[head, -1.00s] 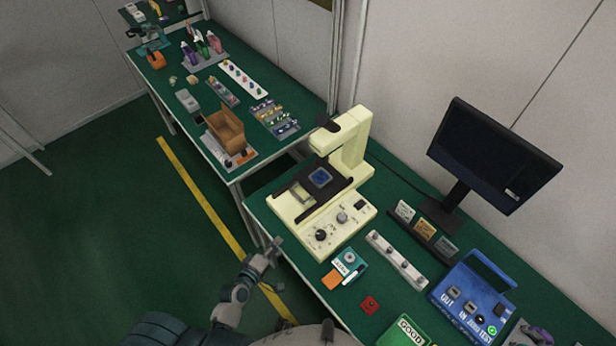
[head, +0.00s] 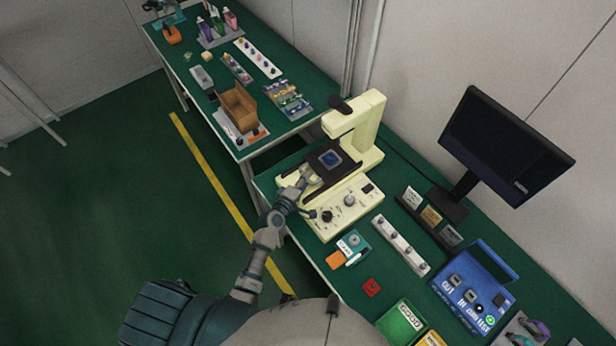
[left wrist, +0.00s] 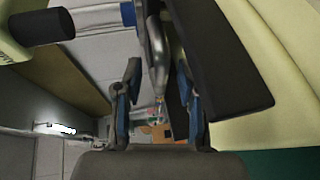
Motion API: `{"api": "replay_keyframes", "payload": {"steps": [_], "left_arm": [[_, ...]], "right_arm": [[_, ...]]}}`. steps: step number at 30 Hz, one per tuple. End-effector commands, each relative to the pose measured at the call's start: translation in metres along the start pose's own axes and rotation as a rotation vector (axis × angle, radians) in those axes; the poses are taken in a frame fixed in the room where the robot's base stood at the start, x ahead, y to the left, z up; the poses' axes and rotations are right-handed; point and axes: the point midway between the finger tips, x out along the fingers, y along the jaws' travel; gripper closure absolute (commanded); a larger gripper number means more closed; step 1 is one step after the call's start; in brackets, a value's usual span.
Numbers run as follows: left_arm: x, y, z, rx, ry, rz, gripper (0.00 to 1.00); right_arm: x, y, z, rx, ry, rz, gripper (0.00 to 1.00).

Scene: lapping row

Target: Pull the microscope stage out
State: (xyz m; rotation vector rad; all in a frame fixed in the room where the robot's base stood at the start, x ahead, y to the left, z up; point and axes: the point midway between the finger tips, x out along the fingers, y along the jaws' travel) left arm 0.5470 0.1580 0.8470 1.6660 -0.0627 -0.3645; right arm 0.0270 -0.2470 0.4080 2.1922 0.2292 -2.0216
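The cream microscope (head: 362,130) stands on the green bench, and its dark stage (head: 322,160) carries a blue square chip (head: 330,158). My left gripper (head: 307,180) is at the front left side of the stage, above the microscope's base. In the left wrist view my left gripper (left wrist: 158,78) is open, with its two blue-padded fingers spread. A curved metal handle (left wrist: 157,50) shows between the fingers, with gaps at the sides. The dark stage (left wrist: 222,60) lies to the right there. My right gripper is not in view.
A monitor (head: 507,145) stands behind to the right. A teal block (head: 352,244), a grey strip with knobs (head: 401,245) and a blue box (head: 470,290) lie right of the microscope. Another bench with a cardboard box (head: 238,108) stands at the left.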

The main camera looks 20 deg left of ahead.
Motion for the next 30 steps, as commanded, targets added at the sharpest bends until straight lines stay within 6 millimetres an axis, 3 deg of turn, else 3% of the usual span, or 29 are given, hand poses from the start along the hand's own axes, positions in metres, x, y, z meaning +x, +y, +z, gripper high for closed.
{"api": "replay_keyframes", "payload": {"steps": [4, 14, 18, 19, 26, 30], "left_arm": [[0.013, -0.001, -0.002, -0.002, -0.001, 0.0, 0.61], [0.016, 0.0, 0.0, 0.002, 0.0, -0.001, 0.61], [0.017, 0.0, 0.002, 0.003, 0.0, -0.001, 0.96], [0.017, 0.0, 0.002, 0.003, 0.0, -0.001, 1.0], [0.016, -0.001, 0.002, 0.001, -0.005, -0.003, 1.0], [0.004, -0.006, -0.003, 0.002, -0.005, -0.006, 1.0]], "right_arm": [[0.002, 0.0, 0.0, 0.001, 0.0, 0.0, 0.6], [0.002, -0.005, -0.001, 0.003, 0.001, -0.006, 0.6], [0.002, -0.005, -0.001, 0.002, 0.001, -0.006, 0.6], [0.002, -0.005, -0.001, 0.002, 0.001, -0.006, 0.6], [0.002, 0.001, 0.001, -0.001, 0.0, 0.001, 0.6], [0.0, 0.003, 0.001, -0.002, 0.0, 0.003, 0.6]]}}
